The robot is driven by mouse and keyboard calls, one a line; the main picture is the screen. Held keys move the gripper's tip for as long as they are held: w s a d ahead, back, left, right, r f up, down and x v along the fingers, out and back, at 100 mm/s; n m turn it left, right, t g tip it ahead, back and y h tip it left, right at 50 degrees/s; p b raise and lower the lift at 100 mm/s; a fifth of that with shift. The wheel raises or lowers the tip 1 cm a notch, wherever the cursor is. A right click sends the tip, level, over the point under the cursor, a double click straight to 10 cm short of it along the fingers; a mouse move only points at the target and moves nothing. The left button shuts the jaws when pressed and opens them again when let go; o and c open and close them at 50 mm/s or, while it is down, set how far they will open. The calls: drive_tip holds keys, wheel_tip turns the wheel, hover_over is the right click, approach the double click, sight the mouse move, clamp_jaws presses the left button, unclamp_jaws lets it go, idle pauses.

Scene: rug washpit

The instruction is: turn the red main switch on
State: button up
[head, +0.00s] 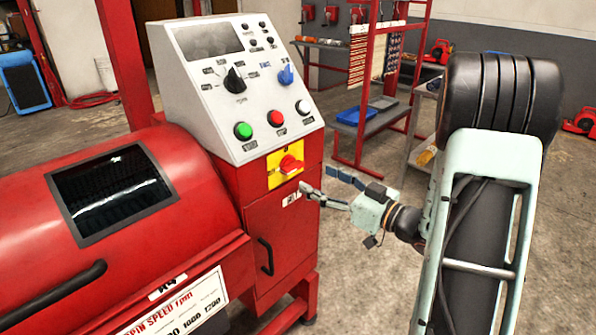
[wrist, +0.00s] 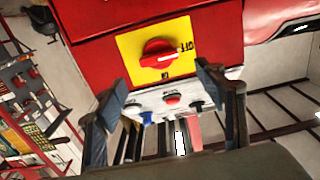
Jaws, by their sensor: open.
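In the wrist view the fingertips (wrist: 160,88) stand to either side, below the knob.
The grey panel (head: 230,80) above carries a green button (head: 243,131), a red button (head: 275,118), a black dial (head: 235,79) and a blue knob (head: 286,75). A black door handle (head: 265,257) sits below the switch. Floor to the right is clear near the cabinet.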

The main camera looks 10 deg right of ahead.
sight(297, 168)
drive_tip(key=b+x, duration=0.1)
drive_tip(key=x, duration=0.6)
drive_tip(key=shift+w+a, duration=0.2)
drive_tip(key=shift+w, duration=0.15)
drive_tip(key=shift+c, duration=0.2)
drive_tip(key=c, duration=1.1)
